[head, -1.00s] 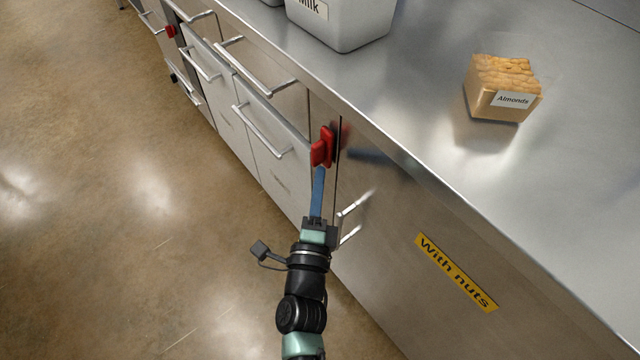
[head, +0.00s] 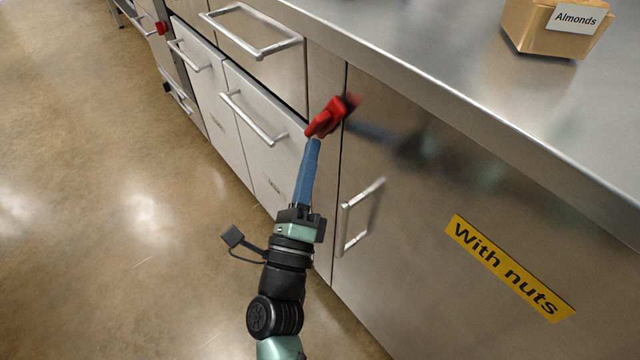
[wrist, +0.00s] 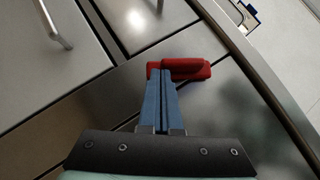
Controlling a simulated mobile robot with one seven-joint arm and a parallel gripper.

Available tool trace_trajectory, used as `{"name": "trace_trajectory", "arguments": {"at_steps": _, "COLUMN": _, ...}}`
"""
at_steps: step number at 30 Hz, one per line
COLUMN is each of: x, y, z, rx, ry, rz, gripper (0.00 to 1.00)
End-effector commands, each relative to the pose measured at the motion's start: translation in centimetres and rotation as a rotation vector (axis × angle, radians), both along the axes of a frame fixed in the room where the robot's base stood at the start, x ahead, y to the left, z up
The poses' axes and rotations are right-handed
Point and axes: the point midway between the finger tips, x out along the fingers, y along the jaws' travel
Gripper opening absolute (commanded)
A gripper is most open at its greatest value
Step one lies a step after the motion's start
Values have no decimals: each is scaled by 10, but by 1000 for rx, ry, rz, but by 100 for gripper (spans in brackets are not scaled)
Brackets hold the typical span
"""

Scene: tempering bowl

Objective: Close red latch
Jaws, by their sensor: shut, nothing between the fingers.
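The red latch (head: 327,117) sits at the top of the steel cabinet front, at the seam beside the door with the yellow "With nuts" label (head: 510,268). Its handle is tilted in the head view, sloping down to the left. My gripper (head: 314,142) is shut and empty, with its blue fingertips at the latch's lower left end. In the wrist view the closed fingers (wrist: 160,76) reach the left part of the red latch (wrist: 188,68) and overlap it. Whether they press on it or only come close, I cannot tell for sure.
A steel counter (head: 420,60) overhangs above the latch, with a box of almonds (head: 553,30) on top. A door handle (head: 360,215) stands out just right of my gripper. Drawer handles (head: 250,118) stick out to the left. The floor (head: 110,220) at left is clear.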

Motion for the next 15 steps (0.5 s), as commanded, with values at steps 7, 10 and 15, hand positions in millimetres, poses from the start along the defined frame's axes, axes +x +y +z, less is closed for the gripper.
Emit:
{"name": "trace_trajectory", "arguments": {"at_steps": 7, "x": 8, "y": 8, "z": -12, "rx": 118, "ry": -167, "rz": 5, "gripper": 0}}
{"name": "trace_trajectory", "arguments": {"at_steps": 10, "x": 11, "y": 9, "z": -11, "rx": 167, "ry": -236, "rz": 4, "gripper": 0}}
{"name": "trace_trajectory", "arguments": {"at_steps": 15, "x": 14, "y": 12, "z": -9, "rx": 254, "ry": -353, "rz": 4, "gripper": 0}}
